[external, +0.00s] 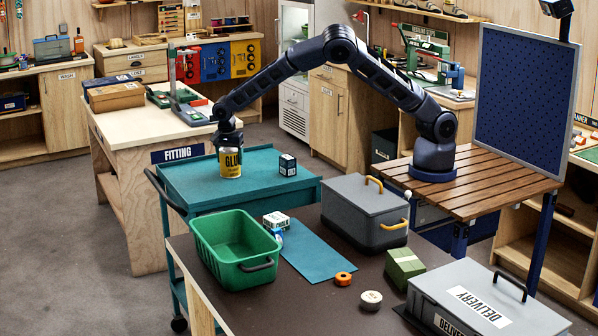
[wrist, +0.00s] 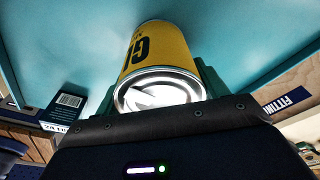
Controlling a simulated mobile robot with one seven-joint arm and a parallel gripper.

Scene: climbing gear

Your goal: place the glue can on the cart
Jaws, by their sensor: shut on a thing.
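The glue can (external: 230,163) is yellow with dark lettering and a silver lid. It is upright at the teal cart (external: 240,187), over the left part of its top; I cannot tell for sure whether its base touches the surface. My gripper (external: 229,146) is above the can and shut on it. In the wrist view the can (wrist: 160,55) is between my gripper's fingers (wrist: 158,90), with its metal lid towards the camera and the teal cart top (wrist: 245,35) behind it. The can's far side is hidden.
A small dark box (external: 287,165) stands on the cart to the right of the can. The fitting bench (external: 135,135) is to the left. A green bin (external: 207,252), a grey lidded box (external: 350,200) and small items are on the dark table in front. The cart's middle is clear.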

